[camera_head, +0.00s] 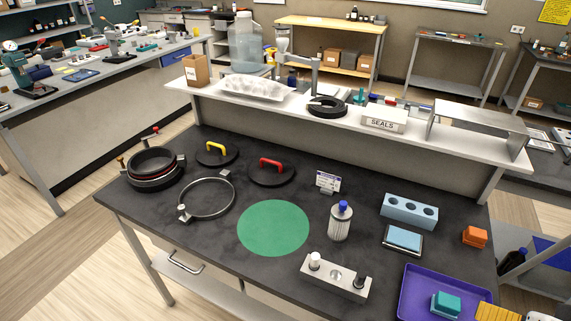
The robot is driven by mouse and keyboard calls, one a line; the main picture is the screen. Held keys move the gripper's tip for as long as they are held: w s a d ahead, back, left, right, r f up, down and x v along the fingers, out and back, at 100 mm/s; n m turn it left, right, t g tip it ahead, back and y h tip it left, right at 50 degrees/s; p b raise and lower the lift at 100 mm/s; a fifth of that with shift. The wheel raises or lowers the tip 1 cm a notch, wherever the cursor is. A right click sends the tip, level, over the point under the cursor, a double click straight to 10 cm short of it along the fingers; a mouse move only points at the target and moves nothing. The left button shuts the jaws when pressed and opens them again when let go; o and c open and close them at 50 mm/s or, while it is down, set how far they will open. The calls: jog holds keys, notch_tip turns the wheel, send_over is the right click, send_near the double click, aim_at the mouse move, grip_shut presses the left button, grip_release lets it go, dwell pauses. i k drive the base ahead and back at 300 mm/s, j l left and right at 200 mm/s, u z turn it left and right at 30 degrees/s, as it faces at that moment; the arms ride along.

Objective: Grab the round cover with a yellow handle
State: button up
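The round cover with a yellow handle (215,154) is a black disc lying flat on the dark bench top, left of centre in the head view. Its yellow handle (214,147) arches over the top and is unobstructed. A similar black round cover with a red handle (272,173) lies just to its right and a little nearer.
On the dark bench (330,265), a black ring port (152,168) stands left of the covers, with a metal clamp ring (206,199) in front. A green disc (273,228) lies nearer, on open bench. A raised white shelf (300,108) runs behind.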

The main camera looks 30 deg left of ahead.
aim_at(215, 153)
jog(key=u, duration=1.8)
jog(key=i+j+z, duration=0.6)
jog(key=j, duration=0.25)
jog(key=i+j+z, duration=0.35)
jog(key=j, duration=0.35)
jog(key=i+j+z, duration=0.2)
jog(key=j, duration=0.15)
jog(key=j+z, duration=0.2)
jog(key=j, duration=0.2)
jog(key=i+j+z, duration=0.2)
jog(key=j, duration=0.25)
jog(key=k+l, duration=0.05)
